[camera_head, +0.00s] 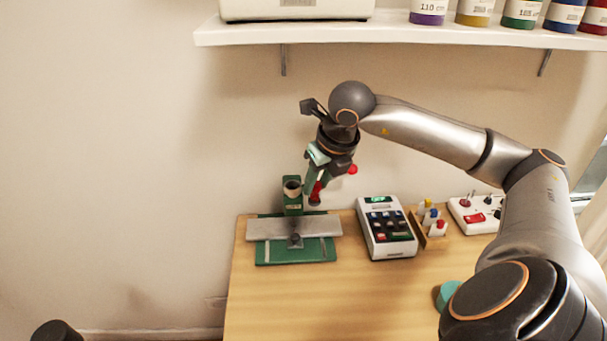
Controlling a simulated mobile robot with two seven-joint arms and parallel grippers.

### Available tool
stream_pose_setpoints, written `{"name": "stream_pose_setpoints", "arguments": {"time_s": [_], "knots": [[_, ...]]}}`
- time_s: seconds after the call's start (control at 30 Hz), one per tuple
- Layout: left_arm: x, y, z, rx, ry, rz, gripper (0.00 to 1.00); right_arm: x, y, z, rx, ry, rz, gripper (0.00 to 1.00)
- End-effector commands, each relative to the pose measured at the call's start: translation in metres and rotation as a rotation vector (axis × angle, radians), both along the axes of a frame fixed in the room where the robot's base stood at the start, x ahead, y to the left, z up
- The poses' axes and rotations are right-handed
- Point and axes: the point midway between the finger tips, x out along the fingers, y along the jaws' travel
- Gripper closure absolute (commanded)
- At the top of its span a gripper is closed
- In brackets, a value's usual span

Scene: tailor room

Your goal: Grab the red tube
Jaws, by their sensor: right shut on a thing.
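My right gripper (316,188) reaches down from its raised wrist, above and just right of the green column of a small bench machine (293,253). It is shut on a small red thing (316,192), which looks like the red tube. The fingers and green parts hide much of it, and I cannot tell whether it touches the machine. A second red bit (352,169) sticks out to the right of the gripper; I cannot tell what it belongs to. My left gripper is not in view.
On the wooden table (300,300) stand a white keypad device (387,250), a wooden rack (436,242) with yellow, blue and red-topped items, and a white switch box (466,222). A shelf (400,32) with coloured jars hangs above. The table's front left is clear.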

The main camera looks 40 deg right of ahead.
Motion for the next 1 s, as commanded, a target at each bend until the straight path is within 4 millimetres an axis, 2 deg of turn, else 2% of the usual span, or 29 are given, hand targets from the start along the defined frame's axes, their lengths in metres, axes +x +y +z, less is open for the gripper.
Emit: {"name": "stream_pose_setpoints", "arguments": {"time_s": [0.03, 0.2, 0.43, 0.7, 1.0], "knots": [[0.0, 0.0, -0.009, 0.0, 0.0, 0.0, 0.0, -0.007, -0.002, -0.004, -0.007, -0.002, -0.004, 1.0], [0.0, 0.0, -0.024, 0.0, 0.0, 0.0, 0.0, -0.03, 0.006, -0.005, -0.008, 0.002, -0.001, 1.0], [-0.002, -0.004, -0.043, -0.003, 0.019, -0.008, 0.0, -0.051, 0.01, -0.003, -0.007, -0.003, 0.0, 1.0], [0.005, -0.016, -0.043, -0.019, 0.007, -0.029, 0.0, -0.075, 0.017, 0.0, -0.002, -0.005, 0.001, 1.0], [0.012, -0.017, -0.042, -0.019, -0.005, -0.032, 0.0, -0.085, 0.02, 0.0, 0.002, -0.003, -0.001, 1.0]]}}
